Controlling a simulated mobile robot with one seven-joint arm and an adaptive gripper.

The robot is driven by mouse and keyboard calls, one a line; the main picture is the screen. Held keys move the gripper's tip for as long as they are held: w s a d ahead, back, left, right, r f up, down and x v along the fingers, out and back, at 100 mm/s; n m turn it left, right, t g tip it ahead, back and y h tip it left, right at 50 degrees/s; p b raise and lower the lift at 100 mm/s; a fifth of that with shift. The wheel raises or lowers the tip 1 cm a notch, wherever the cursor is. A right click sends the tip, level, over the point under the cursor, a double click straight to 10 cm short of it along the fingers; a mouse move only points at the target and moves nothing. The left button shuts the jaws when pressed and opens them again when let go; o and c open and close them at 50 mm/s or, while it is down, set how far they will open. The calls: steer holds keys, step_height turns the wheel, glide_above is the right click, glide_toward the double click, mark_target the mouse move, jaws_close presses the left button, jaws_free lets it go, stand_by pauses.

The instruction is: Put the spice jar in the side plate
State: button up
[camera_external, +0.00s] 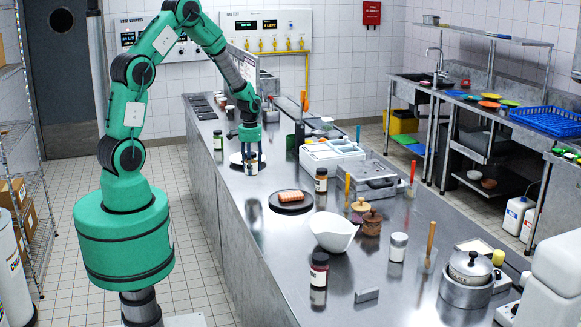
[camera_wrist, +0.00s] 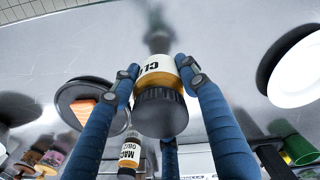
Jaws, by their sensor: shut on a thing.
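My gripper (camera_external: 250,150) is shut on a spice jar with a black lid and a white-and-yellow label. The jar (camera_wrist: 160,98) is upright between the blue fingers in the wrist view, lid toward the camera, and shows partly behind the fingers in the external view (camera_external: 251,162). A white side plate (camera_external: 236,157) lies on the steel counter just left of the jar. In the wrist view the plate (camera_wrist: 299,72) is at the right edge, apart from the jar. I cannot tell whether the jar's base touches the counter.
A dark plate (camera_external: 280,206) with an orange piece of food lies nearer the camera. White trays (camera_external: 330,152) are to the right. Counter (camera_external: 232,190) in front is bare.

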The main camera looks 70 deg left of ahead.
mark_target(236, 158)
steer(key=s+a+n, duration=0.1)
steer(key=a, duration=0.5)
steer(key=s+a+n, duration=0.2)
steer(key=a, duration=0.5)
steer(key=s+a+n, duration=0.1)
steer(key=s+a, duration=0.1)
steer(key=a, duration=0.5)
steer(key=shift+s+a+f+n, duration=0.1)
steer(key=shift+s+f+n, duration=0.05)
steer(key=shift+f+n, duration=0.15)
steer(key=w+a, duration=0.3)
steer(key=w+a+f, duration=0.1)
steer(key=w+a, duration=0.7)
steer(key=shift+w+a+f, duration=0.15)
steer(key=shift+f, duration=0.1)
steer(key=shift+f, duration=1.7)
steer(key=shift+f, duration=0.2)
